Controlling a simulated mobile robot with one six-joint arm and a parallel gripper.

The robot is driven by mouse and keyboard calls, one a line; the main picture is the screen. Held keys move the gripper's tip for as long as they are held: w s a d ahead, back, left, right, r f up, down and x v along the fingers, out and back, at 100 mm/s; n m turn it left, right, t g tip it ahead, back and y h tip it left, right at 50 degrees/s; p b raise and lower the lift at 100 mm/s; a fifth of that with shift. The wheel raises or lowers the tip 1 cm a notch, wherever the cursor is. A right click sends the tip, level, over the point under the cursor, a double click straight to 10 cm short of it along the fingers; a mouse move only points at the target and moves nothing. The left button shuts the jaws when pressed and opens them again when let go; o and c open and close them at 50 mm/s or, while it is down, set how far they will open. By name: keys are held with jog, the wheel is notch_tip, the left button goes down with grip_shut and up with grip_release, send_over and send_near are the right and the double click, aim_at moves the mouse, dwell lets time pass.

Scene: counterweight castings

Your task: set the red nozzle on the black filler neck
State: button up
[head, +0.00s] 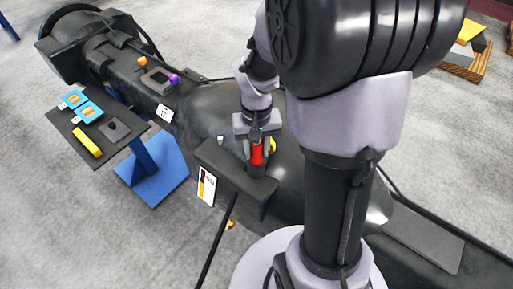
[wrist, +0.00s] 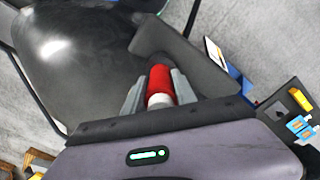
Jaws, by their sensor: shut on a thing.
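The red nozzle (head: 256,156) is upright between the fingers of my gripper (head: 257,150), which is shut on it. In the wrist view the red nozzle (wrist: 160,80) lies between both fingers, with a white part at its near end. The black filler neck (head: 257,172) shows as a short dark cylinder directly under the nozzle, at the black block on the casting. The nozzle's lower end meets the neck in the picture, but I cannot tell whether it touches or is seated. My fingers hide part of both.
The black block (head: 228,168) carries a white label plate. A dark side tray (head: 70,137) on a blue stand holds blue pieces and a yellow bar. Orange and purple knobs sit on the casting at upper left. Wooden pallets (head: 463,68) lie at upper right. The grey floor is otherwise open.

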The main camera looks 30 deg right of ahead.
jog(key=shift+f, duration=0.15)
jog(key=o, duration=1.2)
notch_tip(320, 180, up, 18)
jog(key=p, duration=0.1)
jog(key=shift+f+p, duration=0.25)
jog(key=shift+p, duration=0.1)
jog(key=s+a+f+t+b, duration=0.2)
jog(key=s+a+f+b, duration=0.1)
jog(key=f+b, duration=0.8)
jog(key=s+a+f+t+y+b, duration=0.1)
jog(key=s+a+f+b, duration=0.3)
jog(key=f+b, duration=0.7)
jog(key=s+a+f+t+y+b, duration=0.1)
jog(key=s+a+f+t+b, duration=0.1)
jog(key=s+a+f+b, duration=0.2)
jog(key=a+f+b, duration=0.3)
jog(key=f+b, duration=0.5)
jog(key=b, duration=0.1)
jog(key=shift+a+t, duration=0.2)
jog(key=shift+t, duration=0.2)
